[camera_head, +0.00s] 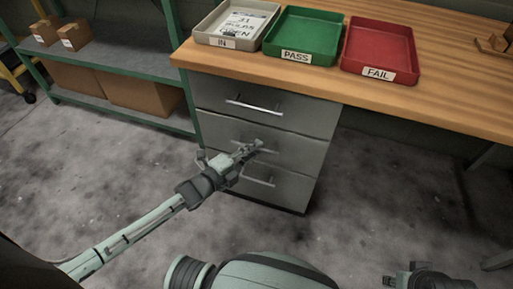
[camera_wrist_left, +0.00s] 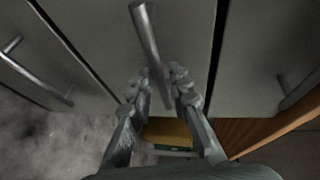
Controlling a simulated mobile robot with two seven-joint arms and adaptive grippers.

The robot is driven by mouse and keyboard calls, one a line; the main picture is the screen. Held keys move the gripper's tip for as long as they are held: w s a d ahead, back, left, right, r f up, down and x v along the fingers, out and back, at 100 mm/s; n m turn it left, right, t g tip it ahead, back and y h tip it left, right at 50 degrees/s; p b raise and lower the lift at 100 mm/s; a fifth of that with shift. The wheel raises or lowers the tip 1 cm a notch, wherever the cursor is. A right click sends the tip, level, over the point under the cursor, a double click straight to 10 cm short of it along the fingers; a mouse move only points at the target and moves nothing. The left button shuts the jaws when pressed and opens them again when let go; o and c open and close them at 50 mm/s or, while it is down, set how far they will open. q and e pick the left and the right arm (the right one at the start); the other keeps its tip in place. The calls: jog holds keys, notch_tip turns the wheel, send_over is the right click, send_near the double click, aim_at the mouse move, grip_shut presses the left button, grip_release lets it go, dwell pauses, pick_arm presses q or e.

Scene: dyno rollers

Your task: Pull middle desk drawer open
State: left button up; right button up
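The grey desk drawer unit has three stacked drawers. The middle drawer (camera_head: 222,131) looks flush with the others. Its metal bar handle (camera_wrist_left: 146,35) shows plainly in the left wrist view; in the head view my gripper partly covers it. My left gripper (camera_head: 246,151) is at this handle. In the left wrist view its two fingers (camera_wrist_left: 161,80) lie on either side of the bar near one end, closed in close against it. My right gripper (camera_head: 425,276) is at the bottom right of the head view, away from the desk; its fingers are not clear.
The top drawer handle (camera_head: 254,107) and the bottom drawer handle (camera_head: 258,180) are above and below. The wooden desktop (camera_head: 440,98) carries beige, green and red trays. A green shelf (camera_head: 122,67) with cardboard boxes stands at left. The floor before the drawers is clear.

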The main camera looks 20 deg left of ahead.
pick_arm(q)
jog(key=shift+w+d+f, duration=0.1)
jog(key=shift+w+d, duration=0.15)
jog(key=shift+w, duration=0.35)
grip_shut()
